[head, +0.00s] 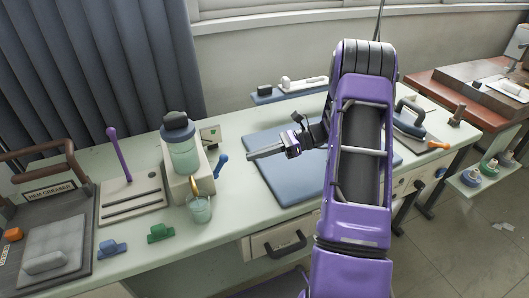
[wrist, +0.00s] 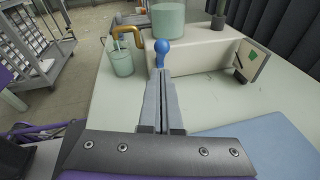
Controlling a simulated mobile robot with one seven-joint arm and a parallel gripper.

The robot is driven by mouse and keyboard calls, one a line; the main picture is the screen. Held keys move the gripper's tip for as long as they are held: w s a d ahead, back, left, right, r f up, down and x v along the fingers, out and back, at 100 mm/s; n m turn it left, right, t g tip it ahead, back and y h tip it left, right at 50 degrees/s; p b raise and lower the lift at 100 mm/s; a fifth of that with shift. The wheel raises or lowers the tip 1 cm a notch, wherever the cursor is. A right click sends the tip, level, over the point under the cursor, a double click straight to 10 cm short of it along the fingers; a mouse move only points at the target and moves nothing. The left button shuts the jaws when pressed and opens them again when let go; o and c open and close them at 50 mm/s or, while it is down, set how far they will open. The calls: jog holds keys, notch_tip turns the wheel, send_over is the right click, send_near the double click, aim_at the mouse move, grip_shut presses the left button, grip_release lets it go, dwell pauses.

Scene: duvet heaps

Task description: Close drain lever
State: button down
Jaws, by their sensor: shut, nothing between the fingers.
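The blue lever (head: 221,163), the likely drain lever, stands tilted at the right side of the cream dispenser base (head: 183,182). In the wrist view its round knob (wrist: 162,46) shows just beyond my fingertips. My gripper (head: 250,156) is shut and empty, to the right of the lever and pointing left at it. In the wrist view my shut fingers (wrist: 163,72) line up with the lever and hide its lower part. I cannot tell if they touch. A gold spout (wrist: 127,43) curves over a clear cup (head: 199,208), also seen in the wrist view (wrist: 122,61).
A greenish jar (head: 184,153) with a dark lid sits on the base. A purple lever (head: 117,150) stands on a slotted board at left. Green (head: 160,232) and blue (head: 112,249) clips lie in front. A blue mat (head: 275,182) lies flat below my gripper.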

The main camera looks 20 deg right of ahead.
aim_at(221, 165)
jog(key=x, duration=0.5)
jog(key=a+r+h+p, duration=0.1)
jog(key=r+h+p, duration=0.1)
jog(key=p, duration=0.2)
jog(key=shift+a+r+h, duration=0.1)
jog(key=shift+a+h, duration=0.2)
jog(key=shift+a, duration=0.1)
jog(key=shift+d+r, duration=0.1)
